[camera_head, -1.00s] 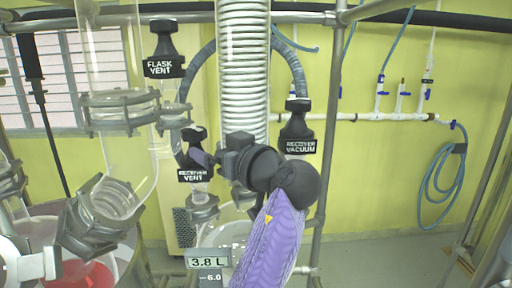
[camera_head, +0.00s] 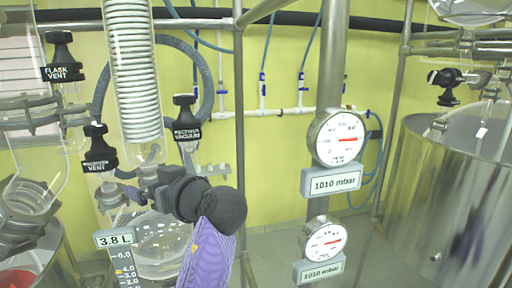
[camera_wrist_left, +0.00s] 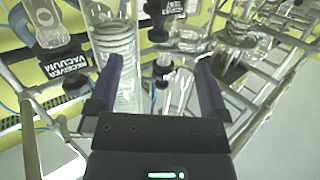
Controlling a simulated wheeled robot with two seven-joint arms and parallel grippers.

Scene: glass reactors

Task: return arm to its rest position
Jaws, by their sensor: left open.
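My left gripper (camera_head: 140,184) shows low on the left in the head view, at the end of my purple arm. It is in front of the glassware, below and between the RECEIVER VENT valve (camera_head: 97,150) and the RECEIVER VACUUM valve (camera_head: 185,122). In the left wrist view the two fingers (camera_wrist_left: 158,80) stand wide apart with nothing held between them. The RECEIVER VACUUM valve (camera_wrist_left: 60,62) is to the left of the fingers there, and the RECEIVER VENT valve (camera_wrist_left: 165,10) is beyond them at the top. My right gripper is not in view.
A glass coil condenser (camera_head: 130,70) and a round receiver flask (camera_head: 160,245) stand close by the gripper. The FLASK VENT valve (camera_head: 62,58) is at upper left. Two pressure gauges (camera_head: 338,140) (camera_head: 325,242) hang on a steel post. A steel vessel (camera_head: 450,190) stands at right.

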